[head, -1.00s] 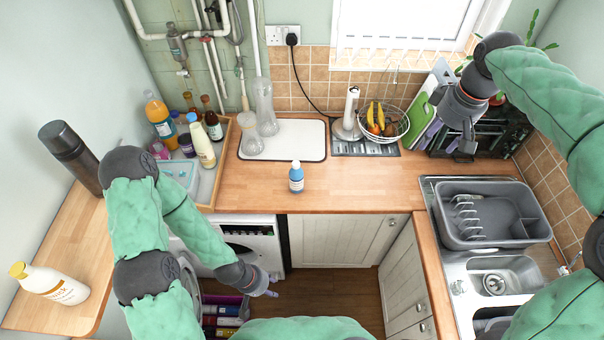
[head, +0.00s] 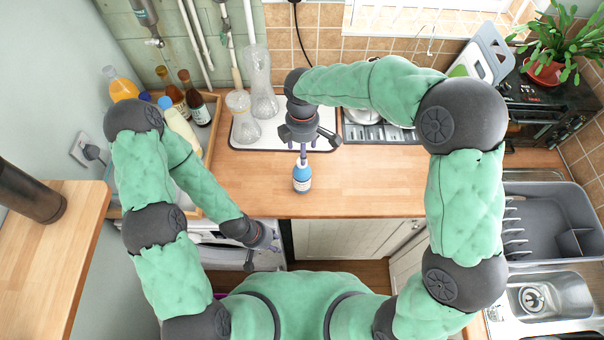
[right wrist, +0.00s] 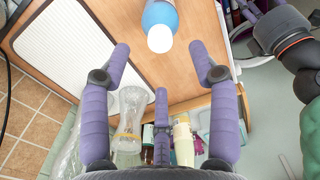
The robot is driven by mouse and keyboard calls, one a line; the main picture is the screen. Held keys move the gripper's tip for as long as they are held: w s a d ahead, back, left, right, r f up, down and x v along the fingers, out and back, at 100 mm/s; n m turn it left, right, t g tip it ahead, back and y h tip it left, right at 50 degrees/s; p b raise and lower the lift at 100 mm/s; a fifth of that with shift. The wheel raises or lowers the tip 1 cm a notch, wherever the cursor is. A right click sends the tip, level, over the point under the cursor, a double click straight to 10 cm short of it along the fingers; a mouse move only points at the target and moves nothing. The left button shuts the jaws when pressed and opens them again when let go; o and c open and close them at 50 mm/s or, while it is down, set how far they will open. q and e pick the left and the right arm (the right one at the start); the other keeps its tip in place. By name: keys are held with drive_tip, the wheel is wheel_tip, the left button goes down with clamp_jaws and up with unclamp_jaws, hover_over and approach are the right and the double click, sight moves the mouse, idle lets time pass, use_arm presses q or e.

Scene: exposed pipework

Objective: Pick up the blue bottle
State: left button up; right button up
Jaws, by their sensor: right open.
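The blue bottle (head: 302,180) stands upright on the wooden counter and has a white cap and label. My right gripper (head: 304,148) is just above and behind it in the head view, open and empty. In the right wrist view, the bottle (right wrist: 160,18) is at the top centre, with its cap toward the camera. The open purple fingers of my right gripper (right wrist: 160,52) spread to either side below it, apart from the bottle. My left gripper (head: 262,246) hangs low in front of the counter by the washing machine, away from the bottle; its finger opening is unclear.
A white tray (head: 240,136) with glass vessels (head: 262,95) lies behind the bottle. A wooden tray (head: 212,140) with several bottles stands at left. A grey dish rack (head: 540,225) and sink are at right. The counter right of the bottle (head: 375,185) is clear.

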sight(302, 175)
wheel_tip(302, 175, down, 2)
drive_tip(key=shift+w+f, duration=0.1)
drive_tip(key=shift+f, duration=2.7)
clamp_jaws()
